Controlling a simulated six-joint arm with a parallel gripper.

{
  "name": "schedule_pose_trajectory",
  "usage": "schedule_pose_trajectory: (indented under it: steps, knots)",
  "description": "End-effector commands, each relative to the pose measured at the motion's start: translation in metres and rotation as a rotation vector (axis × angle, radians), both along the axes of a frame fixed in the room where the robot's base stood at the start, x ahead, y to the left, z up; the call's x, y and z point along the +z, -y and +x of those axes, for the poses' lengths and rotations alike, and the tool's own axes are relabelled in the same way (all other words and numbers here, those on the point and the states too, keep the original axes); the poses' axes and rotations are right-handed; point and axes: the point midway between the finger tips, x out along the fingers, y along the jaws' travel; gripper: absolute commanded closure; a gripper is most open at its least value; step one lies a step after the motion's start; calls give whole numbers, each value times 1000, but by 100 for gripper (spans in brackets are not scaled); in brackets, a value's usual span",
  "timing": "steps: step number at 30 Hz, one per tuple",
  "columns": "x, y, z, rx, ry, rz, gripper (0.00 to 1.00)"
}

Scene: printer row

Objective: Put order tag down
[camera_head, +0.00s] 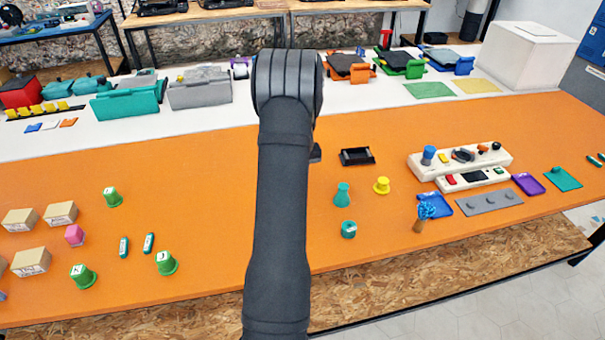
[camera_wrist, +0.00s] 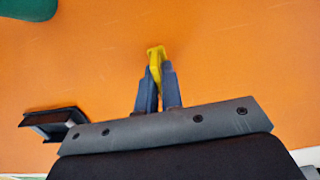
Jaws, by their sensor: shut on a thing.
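In the wrist view, my gripper (camera_wrist: 158,85) is shut on a small yellow piece, the order tag (camera_wrist: 156,57), which sticks out past the blue-grey fingertips. It is over bare orange tabletop; I cannot tell whether it touches the surface. In the head view my own arm hides the fingers and the tag. A small black open tray (camera_head: 357,157) lies on the orange table (camera_head: 200,170) to the right of my arm. The tray also shows in the wrist view (camera_wrist: 38,118), left of the fingers and apart from them.
A white control panel (camera_head: 420,163) lies farther right. Left are several cardboard boxes (camera_head: 61,213) and green cups (camera_head: 166,263). Bare orange table surrounds the fingers.

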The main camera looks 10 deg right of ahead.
Motion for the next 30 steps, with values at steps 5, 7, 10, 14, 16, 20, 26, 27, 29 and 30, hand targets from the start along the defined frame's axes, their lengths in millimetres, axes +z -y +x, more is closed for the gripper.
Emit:
schedule_pose_trajectory:
  steps: [5,7,10,14,16,20,26,27,29,30]
  knots:
    - [-3,0,0,0,0,0,84]
    - [-3,0,0,0,0,0,72]
    - [-3,0,0,0,0,0,72]
    - [-3,0,0,0,0,0,72]
    - [-1,0,0,0,0,0,72]
    - [11,0,0,0,2,-1,72]
    - [52,0,1,0,4,-2,72]
    - [61,0,0,0,2,-1,72]
    - [74,0,1,0,3,-2,72]
    - [82,0,1,0,2,-1,72]
